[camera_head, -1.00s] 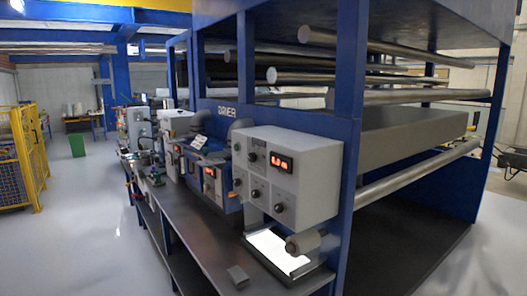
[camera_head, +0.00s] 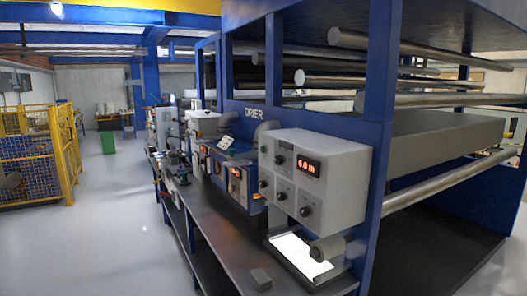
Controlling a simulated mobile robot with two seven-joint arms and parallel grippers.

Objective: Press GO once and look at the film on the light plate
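A grey control box (camera_head: 318,178) with several dark knobs and a small red-lit display (camera_head: 308,165) is fixed to the blue drier frame, right of centre. The display seems to read about "4.0 m". I cannot make out which control is GO. Below the box, the light plate (camera_head: 292,250) glows white in a dark frame on the bench. A pale roller (camera_head: 327,248) sits over its right end. I cannot make out any film picture on the plate. Neither of my grippers is in view.
Steel rollers (camera_head: 440,185) fill the blue frame at right. A yellow cage (camera_head: 66,160) stands at left; the floor (camera_head: 125,225) between is clear.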

